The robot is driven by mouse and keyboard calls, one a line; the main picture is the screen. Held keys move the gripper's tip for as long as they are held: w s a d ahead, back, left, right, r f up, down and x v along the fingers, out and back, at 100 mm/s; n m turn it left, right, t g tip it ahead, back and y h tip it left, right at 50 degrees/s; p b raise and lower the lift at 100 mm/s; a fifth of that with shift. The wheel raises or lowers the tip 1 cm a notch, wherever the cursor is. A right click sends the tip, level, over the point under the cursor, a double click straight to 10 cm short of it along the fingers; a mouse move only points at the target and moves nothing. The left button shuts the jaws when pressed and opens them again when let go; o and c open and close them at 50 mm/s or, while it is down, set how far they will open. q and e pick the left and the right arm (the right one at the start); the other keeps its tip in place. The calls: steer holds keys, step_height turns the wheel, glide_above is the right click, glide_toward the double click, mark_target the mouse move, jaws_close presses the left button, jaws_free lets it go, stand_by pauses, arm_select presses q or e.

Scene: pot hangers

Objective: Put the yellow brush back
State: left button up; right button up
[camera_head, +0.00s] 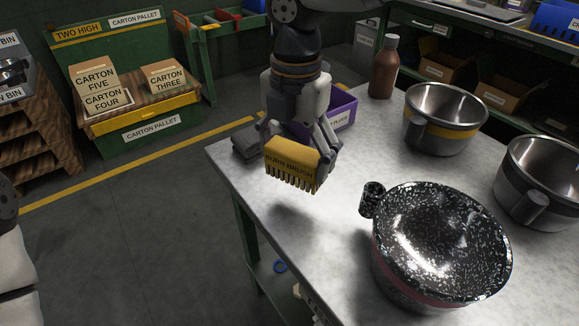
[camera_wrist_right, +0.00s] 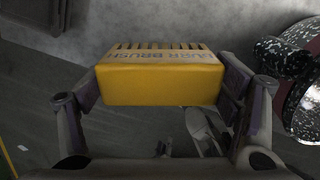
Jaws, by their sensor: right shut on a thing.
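In the right wrist view, the brush (camera_wrist_right: 160,78) sits between the two fingers of the right gripper (camera_wrist_right: 160,90). Behind the gripper stands a purple bin (camera_head: 343,113) with a partly hidden label. My left gripper is not in view.
A speckled black pot (camera_head: 440,245) stands right of the brush; its handle points toward it. Steel pots with a yellow band (camera_head: 442,132) and a grey band (camera_head: 522,207) stand farther right. A brown bottle (camera_head: 384,70) stands at the back. A dark grey block (camera_head: 246,141) lies at the table's left edge.

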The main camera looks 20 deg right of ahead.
mark_target(294, 142)
steer(key=shift+w+d+f, duration=0.15)
steer(key=shift+w+f, duration=0.5)
steer(key=shift+f, duration=0.15)
steer(key=shift+w+f, duration=0.15)
steer(key=shift+f, duration=0.7)
steer(key=shift+w+f, duration=0.15)
steer(key=shift+f, duration=0.7)
steer(key=shift+f, duration=0.25)
steer(key=o, duration=1.7)
step_height(294, 142, up, 12)
steer(key=shift+r, duration=0.25)
